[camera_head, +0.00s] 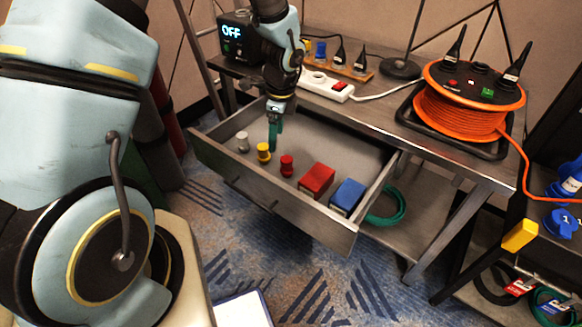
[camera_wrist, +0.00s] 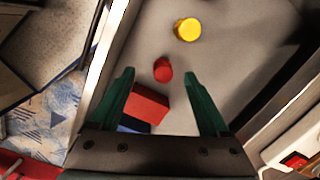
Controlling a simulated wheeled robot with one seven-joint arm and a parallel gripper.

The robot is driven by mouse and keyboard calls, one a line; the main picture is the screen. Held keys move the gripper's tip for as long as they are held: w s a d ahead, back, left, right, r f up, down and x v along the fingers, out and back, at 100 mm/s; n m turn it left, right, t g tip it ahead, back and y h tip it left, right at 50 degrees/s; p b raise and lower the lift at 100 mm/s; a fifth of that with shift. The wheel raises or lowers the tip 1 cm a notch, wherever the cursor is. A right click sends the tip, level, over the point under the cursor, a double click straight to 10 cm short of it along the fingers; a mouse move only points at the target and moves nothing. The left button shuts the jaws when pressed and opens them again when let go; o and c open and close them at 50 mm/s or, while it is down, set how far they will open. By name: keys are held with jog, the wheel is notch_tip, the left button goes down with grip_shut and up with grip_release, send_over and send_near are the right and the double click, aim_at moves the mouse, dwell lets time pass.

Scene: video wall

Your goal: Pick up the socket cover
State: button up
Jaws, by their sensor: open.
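An open grey drawer (camera_head: 345,147) holds a white knob-shaped piece (camera_head: 243,142), a yellow one (camera_head: 263,152) and a red one (camera_head: 287,165), with a red box (camera_head: 317,180) and a blue box (camera_head: 348,195) to their right. I cannot tell which is the socket cover. My gripper (camera_head: 275,148) is over the drawer, pointing down, open and empty. In the wrist view, the red piece (camera_wrist: 163,70) appears between my green fingertips (camera_wrist: 157,77), and the yellow piece (camera_wrist: 188,30) lies beyond them. The white piece is not in the wrist view.
The bench above the drawer carries a white power strip (camera_head: 327,85), a wooden block with black plugs (camera_head: 338,66) and an orange cable reel (camera_head: 457,112). A coiled green cable (camera_head: 388,207) lies on the lower shelf.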

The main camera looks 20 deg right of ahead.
aim_at(286, 167)
jog(key=d+f+m, duration=0.1)
jog(key=s+d+f+m, duration=0.1)
jog(key=d, duration=0.1)
jog(key=shift+s+d+f, duration=0.15)
jog(key=shift+f, duration=0.2)
jog(key=shift+m, duration=0.3)
notch_tip(286, 167, down, 5)
jog(key=shift+r, duration=0.2)
jog(key=shift+w+a+f+p, duration=0.2)
jog(key=shift+f+p, duration=0.15)
jog(key=shift+f, duration=0.65)
jog(key=shift+w+a+f+p, duration=0.15)
jog(key=shift+f+p, duration=0.25)
jog(key=shift+f, duration=0.6)
jog(key=shift+w+a+f+p, duration=0.1)
jog(key=shift+w+f+p, duration=0.2)
jog(key=shift+f, duration=0.7)
grip_shut()
